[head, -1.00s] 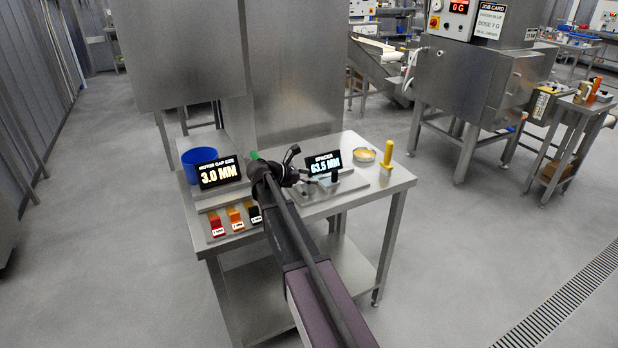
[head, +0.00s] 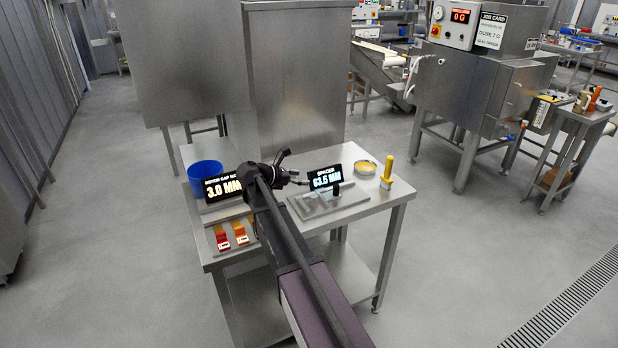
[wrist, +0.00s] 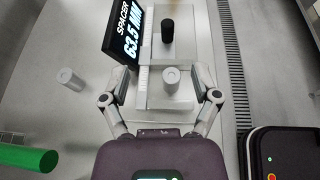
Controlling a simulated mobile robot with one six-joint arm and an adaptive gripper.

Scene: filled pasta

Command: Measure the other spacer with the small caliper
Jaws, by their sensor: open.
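The small caliper (wrist: 182,100) is a pale grey block with a black knob (wrist: 167,36), and its tilted black display (wrist: 126,34) reads SPACER 63.5 MM. That display also shows in the head view (head: 325,178). A pale grey cylindrical spacer (wrist: 171,79) stands at the caliper, between my open fingertips in the picture; whether the fingers touch it cannot be told. A second pale cylinder (wrist: 70,79) stands apart on the table, left of my gripper (wrist: 160,85). In the head view my gripper (head: 288,172) is over the table, just left of the caliper.
A green cylinder (wrist: 28,159) lies at the wrist view's lower left. A tall steel panel stands behind.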

